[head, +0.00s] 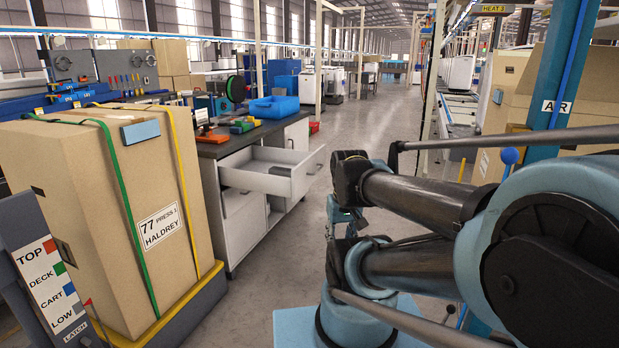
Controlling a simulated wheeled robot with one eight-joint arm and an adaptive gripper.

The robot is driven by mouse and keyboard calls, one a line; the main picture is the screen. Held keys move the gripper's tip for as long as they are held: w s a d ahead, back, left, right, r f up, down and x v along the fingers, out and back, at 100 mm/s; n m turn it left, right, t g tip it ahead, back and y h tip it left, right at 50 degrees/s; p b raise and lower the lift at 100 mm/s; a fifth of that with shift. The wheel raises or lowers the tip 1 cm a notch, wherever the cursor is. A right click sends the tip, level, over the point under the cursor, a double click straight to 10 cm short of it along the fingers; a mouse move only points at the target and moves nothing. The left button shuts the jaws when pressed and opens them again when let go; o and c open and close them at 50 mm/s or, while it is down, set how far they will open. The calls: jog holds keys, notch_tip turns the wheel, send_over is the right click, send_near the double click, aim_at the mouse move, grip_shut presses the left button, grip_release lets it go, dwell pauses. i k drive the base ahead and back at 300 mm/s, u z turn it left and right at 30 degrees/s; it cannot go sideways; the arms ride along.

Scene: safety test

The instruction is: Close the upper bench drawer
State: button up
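The upper bench drawer (256,182) is a white box pulled well out of the white bench (226,255), which has a dark top. Its front panel (308,173) faces right, towards the aisle. A small grey item seems to lie inside, too small to identify. A lower drawer front (243,218) below it looks shut. My arm reaches in from the right, and its dark elbow is just right of the drawer front in the picture. What looks like my gripper (346,222) hangs below the elbow, partly hidden by my arm. I cannot make out its fingers or any contact with the drawer.
A tall strapped carton (95,220) on a yellow-edged base stands left of the bench. A teal post (563,75) stands right. The aisle floor (375,125) beyond is clear.

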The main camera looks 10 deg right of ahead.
aim_at(245, 169)
jog(key=z, duration=0.05)
jog(key=i, duration=1)
jog(key=u, duration=0.05)
